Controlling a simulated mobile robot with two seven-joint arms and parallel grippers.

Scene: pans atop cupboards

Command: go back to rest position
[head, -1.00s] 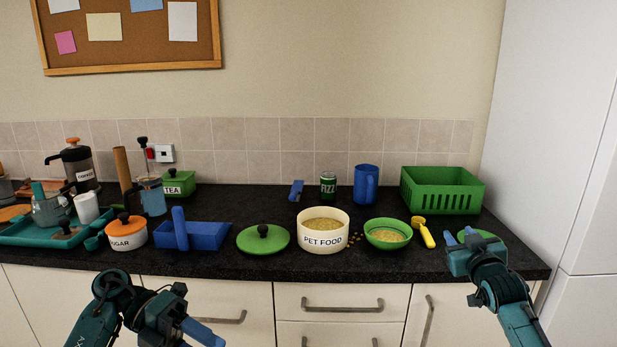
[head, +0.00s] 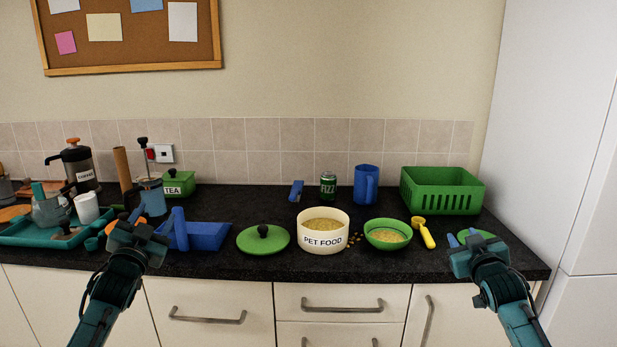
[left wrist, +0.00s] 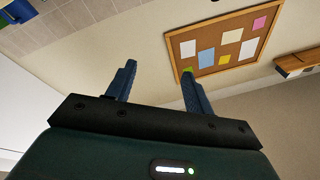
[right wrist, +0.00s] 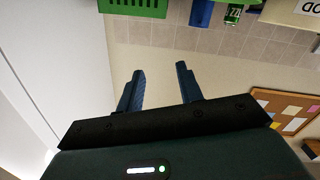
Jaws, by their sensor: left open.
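On the black counter (head: 285,272) stand a pet food bowl (head: 323,241), a green bowl of food (head: 387,244), a green lid (head: 263,239), a yellow scoop (head: 423,233), a blue mug (head: 366,184), a can (head: 328,185) and a green basket (head: 441,200). A tall white unit (head: 555,130) bounds the right.

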